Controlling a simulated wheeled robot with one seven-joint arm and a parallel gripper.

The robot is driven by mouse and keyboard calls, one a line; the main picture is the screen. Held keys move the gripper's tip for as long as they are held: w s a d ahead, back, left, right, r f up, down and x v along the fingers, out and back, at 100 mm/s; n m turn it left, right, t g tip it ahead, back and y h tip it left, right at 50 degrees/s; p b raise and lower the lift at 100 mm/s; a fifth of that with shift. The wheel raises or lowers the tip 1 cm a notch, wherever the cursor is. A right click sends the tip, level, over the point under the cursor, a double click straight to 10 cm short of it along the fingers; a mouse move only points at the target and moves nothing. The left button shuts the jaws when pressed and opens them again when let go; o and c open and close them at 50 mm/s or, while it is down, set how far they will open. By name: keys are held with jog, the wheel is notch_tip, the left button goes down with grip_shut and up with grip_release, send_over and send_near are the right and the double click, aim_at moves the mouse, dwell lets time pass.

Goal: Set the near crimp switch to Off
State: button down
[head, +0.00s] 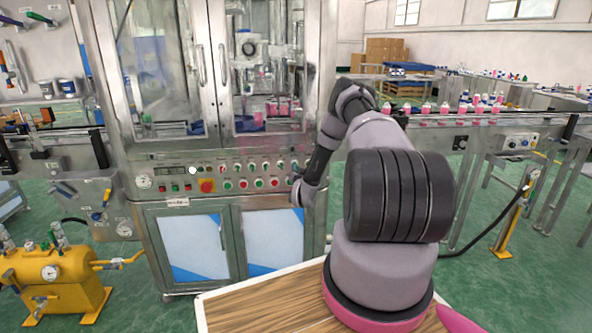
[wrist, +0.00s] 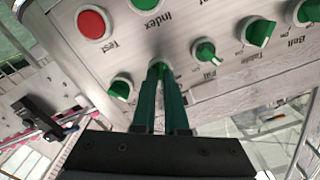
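The machine's control panel (head: 215,178) has rows of green and red buttons and knobs. In the wrist view it appears upside down, with green rotary switches in a slanting row. My gripper (wrist: 159,70) has its two green fingers close together, with their tips at one switch in this row. The fingers hide most of this switch; only a bit of its pale collar shows. Its label is hidden, so I cannot read its name or setting. The switch beside it to the right is marked Fill (wrist: 205,51). In the head view my gripper is at the panel's right end.
Another green switch (wrist: 121,88) is close on the left. A red Test button (wrist: 92,24) and a green Index button (wrist: 145,3) are above. The Table switch (wrist: 259,32) is farther right. A conveyor (head: 480,117) with pink cans runs right of the machine.

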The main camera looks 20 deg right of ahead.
dwell(0.4)
jog(key=n, duration=1.1)
jog(key=shift+n, duration=0.4)
dwell(0.4)
jog(key=c, duration=0.9)
grip_release()
jog(key=shift+c, duration=0.2)
jog(key=shift+s, duration=0.1)
jog(key=v, duration=1)
jog(key=shift+s+a, duration=0.15)
jog(key=shift+s, duration=0.15)
